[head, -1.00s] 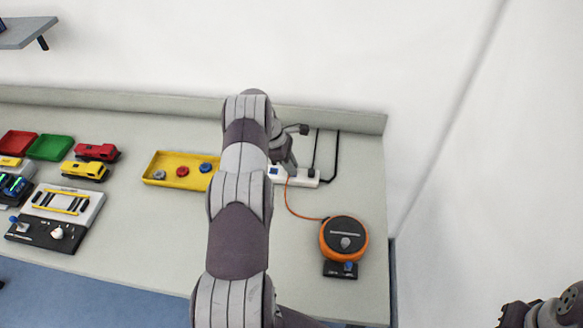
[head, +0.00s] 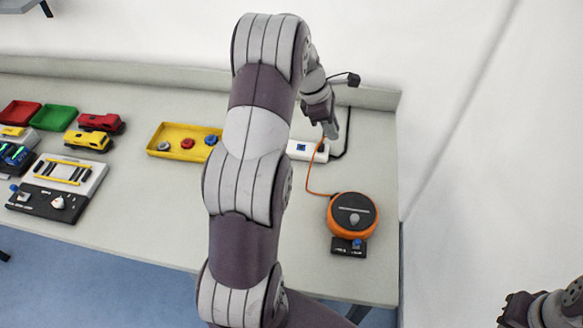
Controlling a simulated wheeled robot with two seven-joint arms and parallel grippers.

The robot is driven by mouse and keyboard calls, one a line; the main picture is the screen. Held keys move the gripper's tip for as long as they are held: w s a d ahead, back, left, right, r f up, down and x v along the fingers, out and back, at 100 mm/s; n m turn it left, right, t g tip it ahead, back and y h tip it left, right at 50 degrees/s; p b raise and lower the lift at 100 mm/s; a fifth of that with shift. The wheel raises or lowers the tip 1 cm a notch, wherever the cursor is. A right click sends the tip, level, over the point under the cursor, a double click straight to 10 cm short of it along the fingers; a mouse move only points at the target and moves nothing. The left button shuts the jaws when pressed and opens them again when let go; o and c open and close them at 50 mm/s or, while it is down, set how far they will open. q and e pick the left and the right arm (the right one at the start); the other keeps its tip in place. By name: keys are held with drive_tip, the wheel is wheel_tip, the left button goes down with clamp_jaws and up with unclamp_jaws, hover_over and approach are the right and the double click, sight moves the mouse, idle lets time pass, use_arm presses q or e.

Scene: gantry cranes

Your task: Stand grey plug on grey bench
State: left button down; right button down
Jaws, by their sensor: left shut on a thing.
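The grey bench (head: 150,220) runs along the wall. My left gripper (head: 331,131) is shut, above the white power strip (head: 297,149) near the bench's right end. The orange cord of the round orange reel (head: 354,213) rises to its fingertips. The grey plug at the cord's end is held there, mostly hidden by the fingers; its tilt cannot be told. My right gripper (head: 515,311) is partly in view at the lower right, away from the bench, and its jaws cannot be made out.
A yellow tray (head: 153,153) with several knobs stands left of my arm. Red and green trays, toy trucks and a control panel (head: 45,202) fill the left. A black cable (head: 348,130) runs behind the strip. Bench between panel and arm is clear.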

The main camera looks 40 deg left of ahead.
use_arm(q)
drive_tip(key=s+d+f, duration=0.2)
drive_tip(key=s+f, duration=0.1)
drive_tip(key=s, duration=0.3)
drive_tip(key=s+d+f, duration=0.2)
drive_tip(key=s, duration=0.5)
drive_tip(key=s+a+f, duration=0.1)
drive_tip(key=a+f, duration=0.1)
drive_tip(key=a, duration=0.1)
drive_tip(key=s+a+f+p, duration=0.1)
drive_tip(key=a+f, duration=0.1)
drive_tip(key=a, duration=0.2)
drive_tip(key=s+a+f, duration=0.1)
drive_tip(key=a+f, duration=0.1)
drive_tip(key=a, duration=0.1)
drive_tip(key=shift+a+f, duration=0.4)
wheel_tip(320, 180, down, 4)
drive_tip(key=shift+r+p, duration=0.15)
drive_tip(key=shift+p, duration=0.35)
drive_tip(key=shift+a+f, duration=0.15)
drive_tip(key=shift+f, duration=0.15)
drive_tip(key=shift+f, duration=0.1)
drive_tip(key=shift+f, duration=0.1)
drive_tip(key=c, duration=1.1)
unclamp_jaws()
drive_tip(key=shift+o, duration=0.2)
